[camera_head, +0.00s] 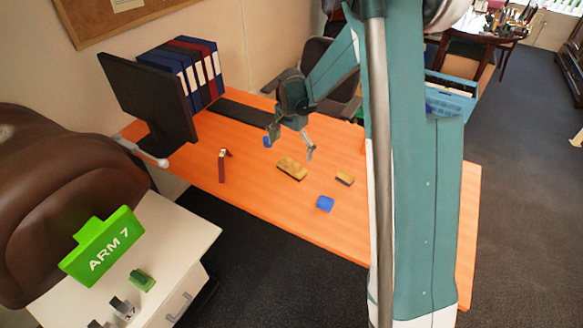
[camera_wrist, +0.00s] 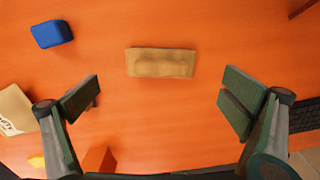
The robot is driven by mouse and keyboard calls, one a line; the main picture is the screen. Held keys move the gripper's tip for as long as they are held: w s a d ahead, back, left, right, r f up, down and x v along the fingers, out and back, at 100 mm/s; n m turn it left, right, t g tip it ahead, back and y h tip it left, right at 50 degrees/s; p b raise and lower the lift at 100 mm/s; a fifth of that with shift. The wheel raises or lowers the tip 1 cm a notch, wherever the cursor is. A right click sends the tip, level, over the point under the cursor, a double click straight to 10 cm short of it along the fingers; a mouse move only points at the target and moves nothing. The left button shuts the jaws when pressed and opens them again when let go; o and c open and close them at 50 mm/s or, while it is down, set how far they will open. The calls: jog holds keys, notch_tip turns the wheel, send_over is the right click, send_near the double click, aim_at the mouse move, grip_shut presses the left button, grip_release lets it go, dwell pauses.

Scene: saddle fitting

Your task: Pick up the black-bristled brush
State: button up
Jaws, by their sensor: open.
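A tan wooden-backed brush block (camera_head: 292,168) lies flat on the orange desk, with a dark strip, seemingly its bristles, along its lower side. In the wrist view its wooden back (camera_wrist: 160,62) faces up, ahead of and centred between my fingers; its bristles are hidden there. A smaller tan block with a dark underside (camera_head: 344,179) lies to its right; I cannot tell whether it is also a brush. My gripper (camera_head: 291,146) is open and empty above the desk, just behind the larger block. In the wrist view, the wide-spread fingers of my gripper (camera_wrist: 158,98) do not touch it.
A blue block (camera_head: 325,203) lies in front of the brush and shows in the wrist view (camera_wrist: 52,33). A red-handled item (camera_head: 222,165) lies left. A monitor (camera_head: 148,98), binders (camera_head: 185,70) and a dark keyboard (camera_head: 238,112) are farther back.

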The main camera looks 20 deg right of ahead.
aim_at(292, 161)
jog(key=shift+w+f, duration=0.2)
jog(key=shift+f, duration=0.25)
jog(key=shift+f, duration=0.1)
jog(key=shift+f, duration=1.2)
jog(key=shift+f, duration=0.1)
jog(key=shift+f+b, duration=0.8)
jog(key=shift+f, duration=1.7)
jog(key=shift+s, duration=0.1)
jog(key=c, duration=1.2)
